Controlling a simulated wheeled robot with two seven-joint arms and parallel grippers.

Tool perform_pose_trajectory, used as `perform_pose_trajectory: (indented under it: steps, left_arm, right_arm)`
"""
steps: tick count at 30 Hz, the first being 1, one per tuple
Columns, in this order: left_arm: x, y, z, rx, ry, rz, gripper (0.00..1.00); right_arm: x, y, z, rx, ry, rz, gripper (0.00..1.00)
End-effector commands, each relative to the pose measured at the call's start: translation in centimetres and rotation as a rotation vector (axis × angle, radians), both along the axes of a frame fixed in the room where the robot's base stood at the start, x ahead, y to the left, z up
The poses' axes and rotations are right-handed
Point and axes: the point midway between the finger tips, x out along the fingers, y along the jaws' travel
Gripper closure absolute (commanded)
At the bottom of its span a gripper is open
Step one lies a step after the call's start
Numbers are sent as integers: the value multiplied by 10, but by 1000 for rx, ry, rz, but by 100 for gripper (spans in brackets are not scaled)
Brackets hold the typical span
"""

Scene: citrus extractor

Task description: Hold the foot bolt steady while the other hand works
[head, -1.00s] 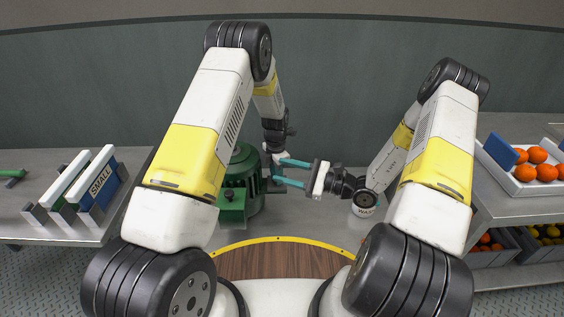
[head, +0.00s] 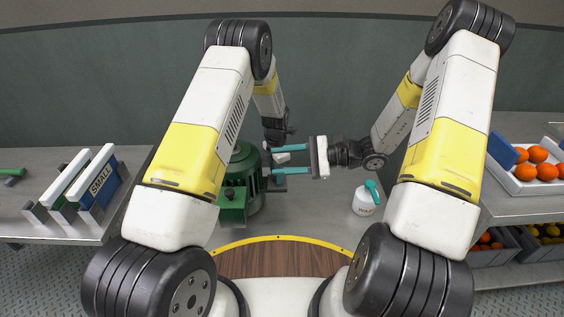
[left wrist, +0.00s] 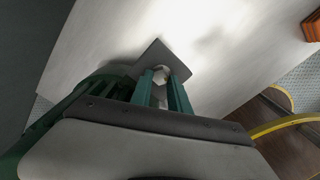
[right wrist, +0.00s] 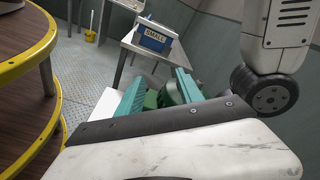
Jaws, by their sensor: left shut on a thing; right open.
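The foot bolt (left wrist: 160,76), with a pale hex head, stands at a dark grey foot plate (left wrist: 164,58) in the left wrist view. My left gripper (left wrist: 160,92) is shut on it, one teal finger on each side. In the head view that gripper is mostly hidden behind my right gripper's fingers, beside the green motor (head: 240,180). My right gripper (head: 276,160) is open, its teal fingers pointing left at the motor's right side. In the right wrist view the green motor (right wrist: 170,94) shows between and beyond the open fingers (right wrist: 158,80); nothing is visibly held.
A white bottle (head: 364,203) with a teal top stands on the bench right of the motor. A tray of oranges (head: 514,181) is at the right. The bench between motor and bottle is clear.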

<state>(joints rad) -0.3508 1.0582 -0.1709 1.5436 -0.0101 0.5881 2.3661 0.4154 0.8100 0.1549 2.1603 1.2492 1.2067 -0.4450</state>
Motion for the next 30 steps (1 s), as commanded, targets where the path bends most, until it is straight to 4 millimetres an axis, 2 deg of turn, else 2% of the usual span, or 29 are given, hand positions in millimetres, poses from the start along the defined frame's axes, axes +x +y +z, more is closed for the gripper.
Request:
perform_pose_trajectory:
  steps: [7, 11, 24, 30]
  left_arm:
    - [2, 1, 1, 0, -4, 1, 100]
    - [2, 1, 1, 0, -4, 1, 100]
    - [2, 1, 1, 0, -4, 1, 100]
    - [2, 1, 1, 0, -4, 1, 100]
  right_arm:
    - [0, -1, 0, 1, 0, -1, 56]
    - [0, -12, 1, -1, -1, -3, 56]
    - [-5, -98, 14, -1, -1, -3, 56]
    - [-7, -117, 17, 0, 0, -1, 56]
